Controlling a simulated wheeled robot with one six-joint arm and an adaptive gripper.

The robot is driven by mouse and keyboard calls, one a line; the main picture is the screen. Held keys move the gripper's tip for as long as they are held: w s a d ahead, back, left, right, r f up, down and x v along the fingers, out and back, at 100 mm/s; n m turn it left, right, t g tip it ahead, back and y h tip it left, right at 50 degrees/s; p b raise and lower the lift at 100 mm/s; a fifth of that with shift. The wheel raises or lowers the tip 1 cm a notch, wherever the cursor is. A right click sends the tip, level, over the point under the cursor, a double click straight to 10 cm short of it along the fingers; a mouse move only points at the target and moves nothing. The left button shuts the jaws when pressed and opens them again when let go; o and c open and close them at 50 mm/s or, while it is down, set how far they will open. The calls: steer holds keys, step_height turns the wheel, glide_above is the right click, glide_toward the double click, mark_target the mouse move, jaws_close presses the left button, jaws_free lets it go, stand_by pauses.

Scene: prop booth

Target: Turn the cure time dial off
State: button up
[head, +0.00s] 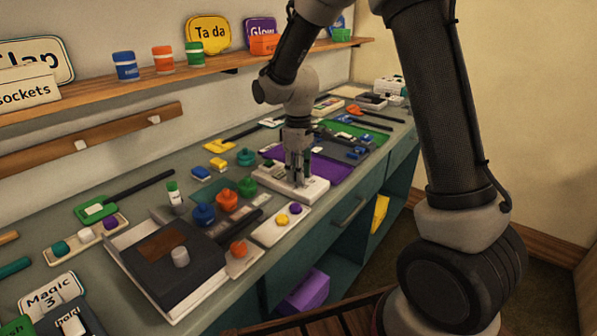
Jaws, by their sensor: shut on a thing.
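My gripper (297,180) points straight down over a low white control box (318,187) on the counter. Its fingers are shut on a small dial on the top of this box, which I take as the cure time dial. The fingers hide most of the dial, so its pointer and setting cannot be read. A small dark part (268,163) shows on the box to the left of the fingers. No lettering on the box is legible.
A purple mat (333,167) lies behind the box. A white plate with yellow and purple buttons (264,236) is in front. Several coloured jars, such as an orange one (227,201), stand left. A shelf (200,83) runs along the wall.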

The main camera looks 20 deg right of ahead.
steer(key=m, duration=0.5)
steer(key=shift+m, duration=0.3)
steer(key=m, duration=0.5)
steer(key=shift+m, duration=0.4)
steer(key=o, duration=1.1)
steer(key=shift+c, duration=0.2)
step_height(320, 180, up, 12)
